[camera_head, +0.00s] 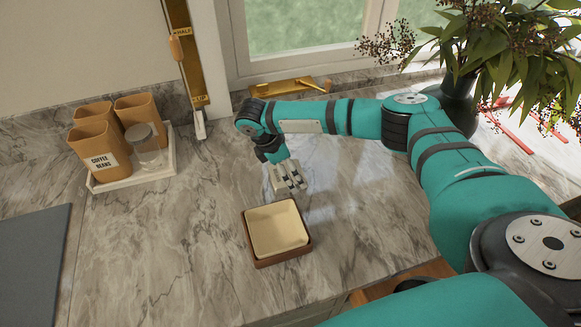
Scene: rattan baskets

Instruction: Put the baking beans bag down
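Several tan bags stand in a white tray on the counter at the left. The front bag (97,155) has a white label that reads "COFFEE BEANS"; I see no label reading baking beans. Two more tan bags, the right one (139,111) and one partly hidden behind the front bag, stand at the back. My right gripper (289,180) points down over the counter, just behind a small square brown basket with a cream inside (277,230). It is well to the right of the bags. Whether its fingers are open or shut is unclear. My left gripper is not in view.
The white tray (134,180) also holds a glass jar (147,150). A leafy plant (510,50) in a dark vase stands at the back right. A gold tray (284,87) lies by the window. The marble counter between white tray and basket is clear.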

